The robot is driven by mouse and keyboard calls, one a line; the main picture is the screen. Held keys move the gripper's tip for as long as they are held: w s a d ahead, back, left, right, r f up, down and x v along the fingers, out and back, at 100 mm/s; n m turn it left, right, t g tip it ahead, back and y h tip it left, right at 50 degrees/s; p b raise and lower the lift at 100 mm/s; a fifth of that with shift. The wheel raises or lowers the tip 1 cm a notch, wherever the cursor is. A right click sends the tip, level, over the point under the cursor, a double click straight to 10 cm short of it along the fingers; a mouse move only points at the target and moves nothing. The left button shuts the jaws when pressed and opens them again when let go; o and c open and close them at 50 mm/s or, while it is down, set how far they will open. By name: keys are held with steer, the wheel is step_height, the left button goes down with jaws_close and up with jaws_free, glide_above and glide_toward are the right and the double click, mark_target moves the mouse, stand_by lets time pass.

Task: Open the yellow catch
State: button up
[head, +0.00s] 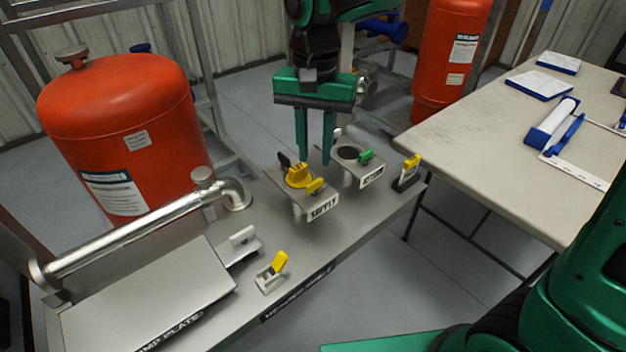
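A yellow-handled catch (273,271) sits on a pale base near the front edge of the skid bench, its yellow lever tilted up. A small grey bracket stands behind it to the left. Another yellow-topped part (411,166) on a dark base stands at the bench's right end; I cannot tell its kind for sure. My gripper (315,162) points down above the SUPPLY stand, behind and to the right of the front catch. Its two green fingers are a little apart with nothing visible between them. The tips are close to the stand's yellow fitting; contact is unclear.
The SUPPLY stand (318,206) bears a yellow fitting (299,178). Beside it is a stand with a green handle (365,156). A silver pipe (130,236) and red tank (120,125) are left. A table (470,125) stands right.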

steer(key=n, duration=0.6)
steer(key=shift+r, duration=0.35)
steer(key=shift+n, duration=0.5)
steer(key=n, duration=0.2)
steer(key=r+n, duration=0.1)
steer(key=n, duration=0.1)
steer(key=shift+d, duration=0.1)
